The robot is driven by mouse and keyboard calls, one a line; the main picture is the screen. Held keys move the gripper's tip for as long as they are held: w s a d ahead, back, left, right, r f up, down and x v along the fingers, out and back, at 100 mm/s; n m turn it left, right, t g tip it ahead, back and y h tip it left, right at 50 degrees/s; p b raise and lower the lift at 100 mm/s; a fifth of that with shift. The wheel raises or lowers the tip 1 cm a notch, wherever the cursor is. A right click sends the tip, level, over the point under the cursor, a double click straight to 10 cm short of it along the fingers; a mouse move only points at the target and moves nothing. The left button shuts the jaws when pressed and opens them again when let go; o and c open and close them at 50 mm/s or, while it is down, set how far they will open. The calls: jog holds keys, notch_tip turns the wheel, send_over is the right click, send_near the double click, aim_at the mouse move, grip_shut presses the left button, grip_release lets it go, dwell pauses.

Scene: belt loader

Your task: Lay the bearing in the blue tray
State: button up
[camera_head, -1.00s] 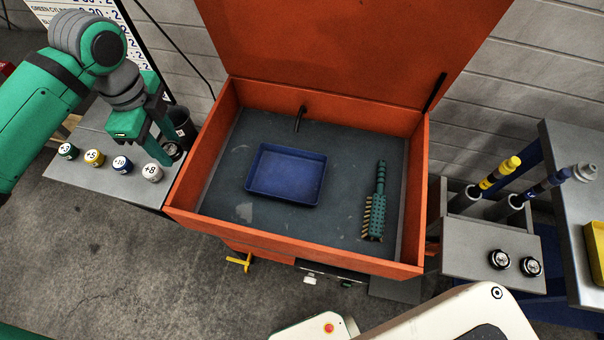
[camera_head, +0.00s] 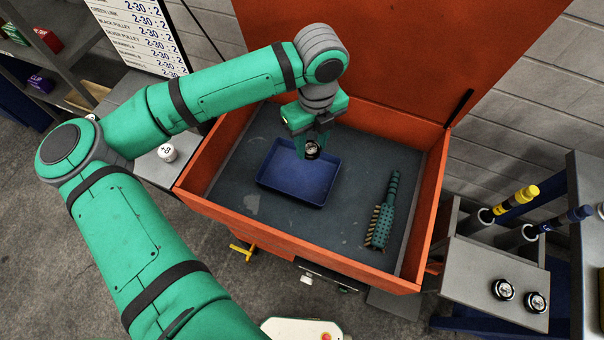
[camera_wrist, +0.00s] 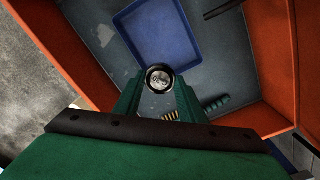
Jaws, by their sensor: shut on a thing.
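The blue tray (camera_head: 290,183) lies empty on the grey floor of the open orange box, and it also shows in the wrist view (camera_wrist: 154,38). My gripper (camera_head: 312,150) is above the tray's upper right part, pointing down. It is shut on the bearing (camera_head: 312,152), a small round dark-rimmed ring with a pale metallic face. In the wrist view the bearing (camera_wrist: 159,78) sits between the fingertips, with the tray beyond it. The bearing appears held above the tray, apart from it. My gripper hides part of the tray's far edge.
A green brush (camera_head: 384,210) lies in the box right of the tray. The orange box's walls (camera_head: 300,240) surround the tray, and its lid (camera_head: 360,50) stands open behind. A grey stand (camera_head: 495,285) with two round parts is at the right. A white cylinder (camera_head: 167,152) stands on the left shelf.

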jog(key=s+d+f+m, duration=0.6)
jog(key=s+d+m, duration=0.15)
jog(key=d, duration=0.35)
send_over(314, 180)
jog(key=shift+n, duration=0.25)
jog(key=f, duration=0.8)
jog(key=shift+s+d+f, duration=0.35)
jog(key=shift+s, duration=0.05)
jog(key=shift+w+a+f, duration=0.2)
jog(key=shift+f, duration=0.2)
jog(key=shift+w+a+f, duration=0.1)
jog(key=shift+a+f, duration=0.05)
jog(key=shift+f, duration=1.55)
jog(key=o, duration=1.2)
jog(key=shift+f, duration=0.1)
